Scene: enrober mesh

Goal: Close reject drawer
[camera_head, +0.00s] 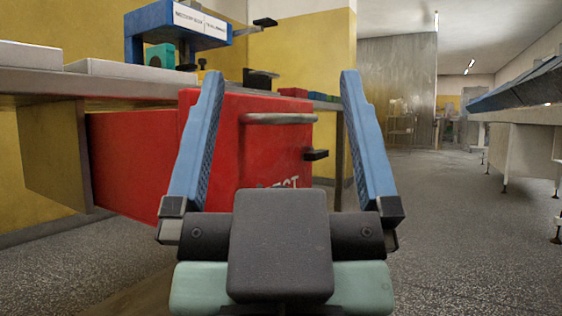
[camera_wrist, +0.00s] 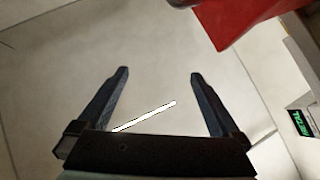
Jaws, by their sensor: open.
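The red reject drawer (camera_head: 135,150) stands pulled out from under the grey counter at the left in the head view. Its front carries a grey bar handle (camera_head: 278,118), a dark latch piece (camera_head: 316,155) and white lettering, partly hidden by my gripper. My gripper (camera_head: 280,85) is open, its two blue fingers pointing up and apart in front of the drawer front, with nothing seen held between them. In the wrist view the gripper (camera_wrist: 156,75) is open above pale floor, and a red corner, apparently of the drawer (camera_wrist: 235,15), shows at the upper right, apart from the fingers.
The grey counter (camera_head: 35,83) carries a blue machine (camera_head: 180,28) and small coloured blocks (camera_head: 322,96). A counter leg (camera_head: 338,160) stands right of the drawer. Open speckled floor (camera_head: 450,220) lies at the right, with a long bench (camera_head: 525,140) beyond. A green-lettered label (camera_wrist: 301,122) shows in the wrist view.

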